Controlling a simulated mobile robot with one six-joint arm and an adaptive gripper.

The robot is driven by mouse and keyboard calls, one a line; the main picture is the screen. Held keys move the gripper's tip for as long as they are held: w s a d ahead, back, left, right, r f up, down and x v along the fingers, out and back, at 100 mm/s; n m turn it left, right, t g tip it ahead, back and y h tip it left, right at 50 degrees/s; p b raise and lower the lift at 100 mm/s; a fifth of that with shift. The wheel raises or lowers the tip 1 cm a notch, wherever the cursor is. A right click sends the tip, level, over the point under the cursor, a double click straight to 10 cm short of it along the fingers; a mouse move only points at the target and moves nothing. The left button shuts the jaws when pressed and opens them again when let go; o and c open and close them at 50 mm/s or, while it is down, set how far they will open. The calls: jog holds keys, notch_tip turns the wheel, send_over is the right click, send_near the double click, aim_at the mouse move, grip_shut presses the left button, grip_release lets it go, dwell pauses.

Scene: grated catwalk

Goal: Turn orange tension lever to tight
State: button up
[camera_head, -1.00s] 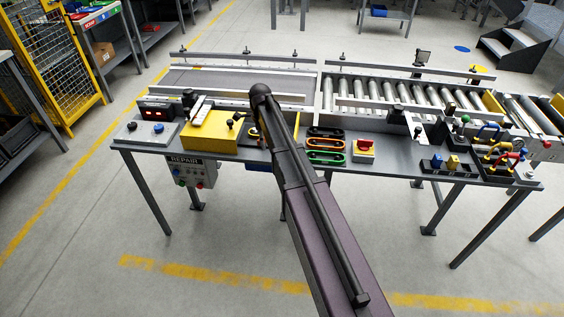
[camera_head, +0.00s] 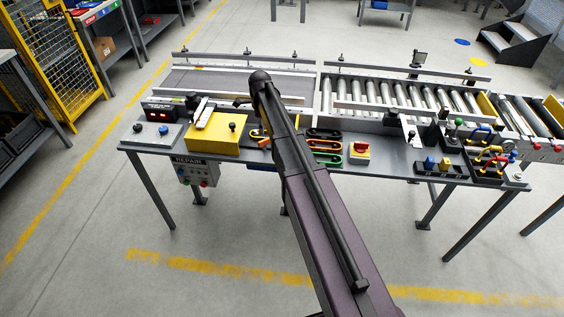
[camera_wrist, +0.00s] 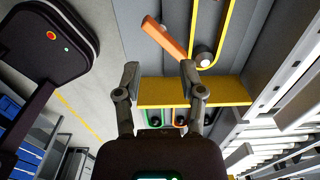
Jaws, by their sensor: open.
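The orange lever (camera_wrist: 164,38) is a flat orange bar, slanted in the upper middle of the wrist view. In the head view a small orange piece (camera_head: 264,143), probably the same lever, shows beside my arm, which partly hides it. My gripper (camera_wrist: 160,72) is open and empty. Its two fingers are spread, with the lever beyond the gap between their tips and apart from them. In the head view the gripper is mostly hidden, with a dark part (camera_head: 241,102) showing left of my arm. I cannot read any tight marking.
A yellow bar (camera_wrist: 195,92) crosses the wrist view by the fingers, near a yellow U-shaped rail (camera_wrist: 228,25) and dark knob (camera_wrist: 204,56). The bench holds a yellow box (camera_head: 213,143), coloured handles (camera_head: 325,147) and a red switch (camera_head: 359,150). Rollers (camera_head: 400,94) run behind.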

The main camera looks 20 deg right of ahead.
jog(key=shift+r+p, duration=3.1)
jog(key=shift+r, duration=0.3)
jog(key=s+n, duration=2.2)
jog(key=s, duration=0.5)
jog(key=shift+s+a+f+b, duration=0.25)
jog(key=shift+s+b, duration=0.05)
jog(key=shift+w, duration=0.1)
jog(key=m, duration=1.4)
send_over(264, 140)
jog(key=shift+a, duration=0.1)
jog(key=shift+f, duration=0.1)
notch_tip(264, 140, down, 14)
jog(key=b, duration=1.3)
jog(key=shift+r+b, duration=0.25)
jog(key=shift+b, duration=0.1)
